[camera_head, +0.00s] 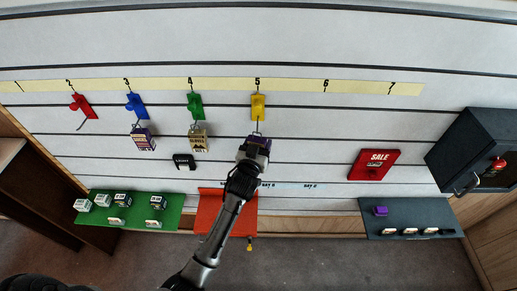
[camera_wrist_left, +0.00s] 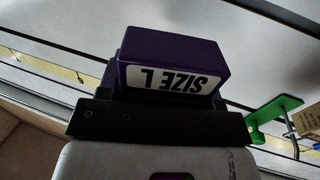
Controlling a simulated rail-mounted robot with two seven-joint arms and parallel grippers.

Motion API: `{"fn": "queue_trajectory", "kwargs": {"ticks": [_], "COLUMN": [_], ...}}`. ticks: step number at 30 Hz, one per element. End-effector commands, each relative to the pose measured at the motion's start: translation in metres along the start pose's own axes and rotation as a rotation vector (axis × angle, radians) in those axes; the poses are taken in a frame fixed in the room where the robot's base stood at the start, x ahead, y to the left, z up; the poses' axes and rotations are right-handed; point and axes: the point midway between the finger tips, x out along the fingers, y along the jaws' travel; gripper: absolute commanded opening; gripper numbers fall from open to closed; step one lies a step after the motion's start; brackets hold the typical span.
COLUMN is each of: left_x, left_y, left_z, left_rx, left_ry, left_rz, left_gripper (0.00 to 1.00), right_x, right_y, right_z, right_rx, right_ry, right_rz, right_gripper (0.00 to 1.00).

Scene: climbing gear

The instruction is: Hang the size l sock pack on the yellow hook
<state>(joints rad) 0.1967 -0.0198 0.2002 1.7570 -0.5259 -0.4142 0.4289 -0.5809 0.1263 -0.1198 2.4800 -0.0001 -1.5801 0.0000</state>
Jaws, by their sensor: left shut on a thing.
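The size l sock pack (camera_wrist_left: 170,62) is a purple box with a white label reading SIZE L, upside down in the left wrist view. My left gripper (camera_head: 252,153) is shut on it, and the pack shows as a purple patch (camera_head: 262,142) beyond the jaws in the head view. The yellow hook (camera_head: 258,106) is on the slatted wall under the number 5, its wire pointing down. The pack is just below the hook's wire end; whether they touch cannot be told. My right gripper is not in view.
A red hook (camera_head: 81,106) is empty. The blue hook (camera_head: 136,105) and green hook (camera_head: 195,105) each carry a pack. Below are a green shelf (camera_head: 135,222) with small boxes, an orange-red shelf (camera_head: 210,212), and a dark shelf (camera_head: 400,212). A dark cabinet (camera_head: 470,150) stands right.

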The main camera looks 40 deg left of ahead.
Motion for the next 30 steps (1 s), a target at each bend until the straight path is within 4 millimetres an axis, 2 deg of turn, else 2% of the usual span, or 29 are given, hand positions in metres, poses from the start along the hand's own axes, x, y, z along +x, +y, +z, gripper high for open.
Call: {"fn": "queue_trajectory", "kwargs": {"ticks": [15,30], "left_x": [0.028,0.039], "left_y": [-0.008,-0.011], "left_z": [0.003,0.011], "left_rx": [0.000,-0.001], "left_ry": [0.001,0.000], "left_rz": [-0.001,0.000], "left_gripper": [0.35,0.35], "right_x": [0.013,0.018], "right_y": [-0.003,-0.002], "right_z": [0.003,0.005], "right_rx": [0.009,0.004], "right_ry": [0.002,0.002], "right_rz": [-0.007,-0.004], "right_gripper": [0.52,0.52]}}
